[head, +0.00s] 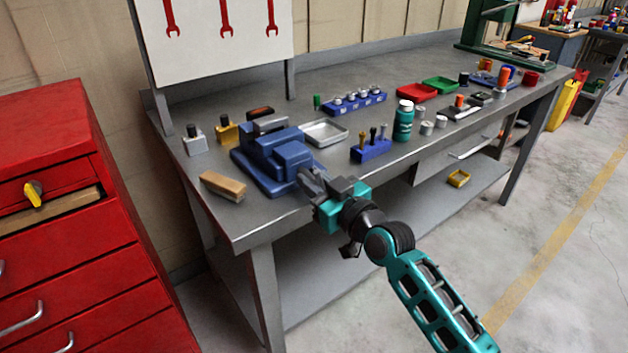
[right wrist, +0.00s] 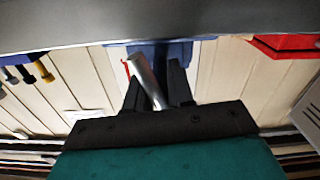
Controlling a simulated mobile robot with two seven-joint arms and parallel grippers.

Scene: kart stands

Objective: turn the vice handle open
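The blue vice (head: 275,160) stands on the grey workbench near its front edge, in the left part of the head view. My right gripper (head: 312,184) reaches in from the right at the vice's front side. In the right wrist view the silver bar of the vice handle (right wrist: 148,80) lies tilted between the two dark fingers of my right gripper (right wrist: 160,84). The fingers are close together and appear shut on it. In the head view my gripper mostly hides the handle. My left gripper is in neither view.
A wooden block (head: 222,186) lies left of the vice. A metal tray (head: 323,132), a blue tool holder (head: 371,150) and a teal bottle (head: 403,121) stand to its right. A red drawer cabinet (head: 70,230) with an open drawer is at left. Floor at right is clear.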

